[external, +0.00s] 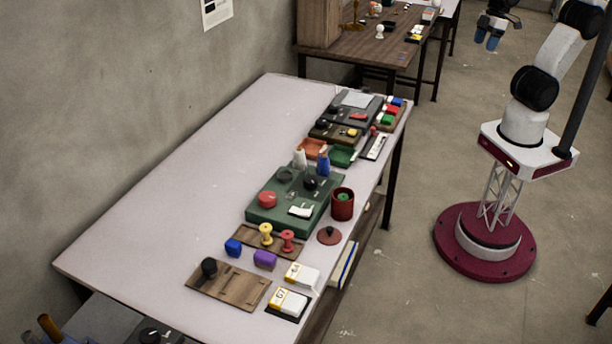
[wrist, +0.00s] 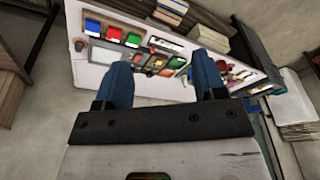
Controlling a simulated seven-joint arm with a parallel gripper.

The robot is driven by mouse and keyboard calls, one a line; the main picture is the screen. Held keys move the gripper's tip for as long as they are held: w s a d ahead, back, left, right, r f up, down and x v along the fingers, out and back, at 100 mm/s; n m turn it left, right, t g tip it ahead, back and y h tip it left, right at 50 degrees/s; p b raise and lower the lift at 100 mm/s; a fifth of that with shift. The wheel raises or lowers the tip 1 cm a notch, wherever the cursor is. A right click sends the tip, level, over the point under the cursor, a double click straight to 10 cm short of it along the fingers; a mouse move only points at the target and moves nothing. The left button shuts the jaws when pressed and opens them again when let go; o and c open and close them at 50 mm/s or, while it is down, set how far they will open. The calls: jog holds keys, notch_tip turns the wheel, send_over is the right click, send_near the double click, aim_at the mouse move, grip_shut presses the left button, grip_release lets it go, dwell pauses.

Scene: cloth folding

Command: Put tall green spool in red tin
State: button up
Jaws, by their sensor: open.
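The red tin (external: 343,208) stands near the table's right edge, beside the green box, in the external view. A green round thing (external: 343,197) shows in its open mouth; it may be the green spool's top, but its height is hidden. No other green spool is clear in view. A dark red lid with a knob (external: 329,236) lies on the table in front of the tin. My gripper (external: 489,36) is raised at the top right, far from the tin. In the wrist view, its two blue fingers (wrist: 161,78) are apart with nothing held between them.
A yellow spool (external: 265,233) and a red spool (external: 287,240) stand on a wooden board before the green box (external: 265,211). White (external: 299,158) and blue (external: 323,165) spools stand behind it. Trays and blocks crowd the table's right side. The table's left half (external: 190,180) is clear.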

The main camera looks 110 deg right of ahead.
jog(key=shift+n, duration=0.6)
jog(key=s, duration=0.1)
jog(key=s+f, duration=0.1)
jog(key=s, duration=0.1)
jog(key=s+f, duration=0.1)
jog(key=s, duration=0.1)
jog(key=shift+d, duration=0.3)
